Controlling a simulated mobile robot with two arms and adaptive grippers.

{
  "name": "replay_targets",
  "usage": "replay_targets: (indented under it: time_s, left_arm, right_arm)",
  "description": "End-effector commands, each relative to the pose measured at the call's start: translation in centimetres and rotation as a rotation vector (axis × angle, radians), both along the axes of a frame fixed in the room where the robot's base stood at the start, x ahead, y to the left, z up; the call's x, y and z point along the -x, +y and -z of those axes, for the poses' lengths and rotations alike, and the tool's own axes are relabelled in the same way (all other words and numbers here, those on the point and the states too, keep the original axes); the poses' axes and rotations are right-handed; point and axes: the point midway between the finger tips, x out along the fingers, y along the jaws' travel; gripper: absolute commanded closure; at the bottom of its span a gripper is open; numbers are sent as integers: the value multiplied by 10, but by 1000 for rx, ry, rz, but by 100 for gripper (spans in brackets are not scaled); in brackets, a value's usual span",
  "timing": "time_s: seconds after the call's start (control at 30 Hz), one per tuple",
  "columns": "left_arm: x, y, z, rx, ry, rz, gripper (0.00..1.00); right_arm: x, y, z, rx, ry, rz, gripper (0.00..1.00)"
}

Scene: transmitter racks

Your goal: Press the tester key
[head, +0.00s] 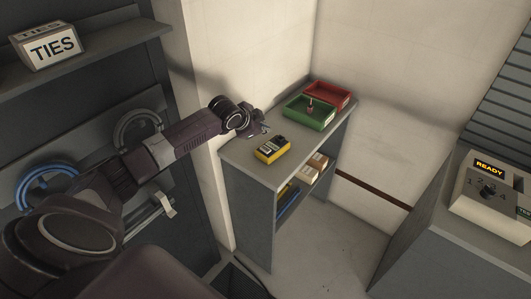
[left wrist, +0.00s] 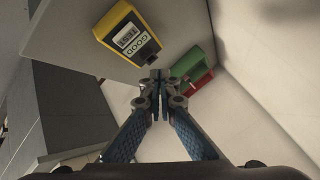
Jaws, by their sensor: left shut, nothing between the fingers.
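A yellow handheld device (head: 272,150) with a dark face lies on the grey top of a low shelf unit (head: 240,156). My left gripper (head: 264,129) is above the shelf top, just behind the device in the head view. In the left wrist view its fingertips (left wrist: 155,76) are shut together and empty, beside the keyed end of the device and apart from it in the picture. Any height gap is hard to tell. My right gripper is not in view.
A green tray (head: 318,121) holding a small upright item and a red tray (head: 325,92) stand at the shelf's far end. Boxes sit on the lower shelf. At right, a pale box with a READY display (head: 489,167) stands on a grey cabinet. A TIES box (head: 50,47) is upper left.

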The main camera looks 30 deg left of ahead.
Motion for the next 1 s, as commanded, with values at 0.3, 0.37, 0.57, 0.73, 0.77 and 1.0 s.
replay_targets:
  time_s: [0.3,0.37,0.57,0.73,0.77,1.0]
  left_arm:
    - [0,0,49,1,2,1,100]
    - [0,-1,55,1,1,1,100]
    - [0,0,62,0,0,0,100]
    - [0,0,61,0,0,0,100]
    - [0,0,61,0,0,0,100]
    - [0,0,61,0,0,0,100]
  right_arm:
    - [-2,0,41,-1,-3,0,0]
    - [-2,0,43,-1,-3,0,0]
    - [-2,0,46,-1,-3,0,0]
    - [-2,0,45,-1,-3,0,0]
    - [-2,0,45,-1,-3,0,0]
    - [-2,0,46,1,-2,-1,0]
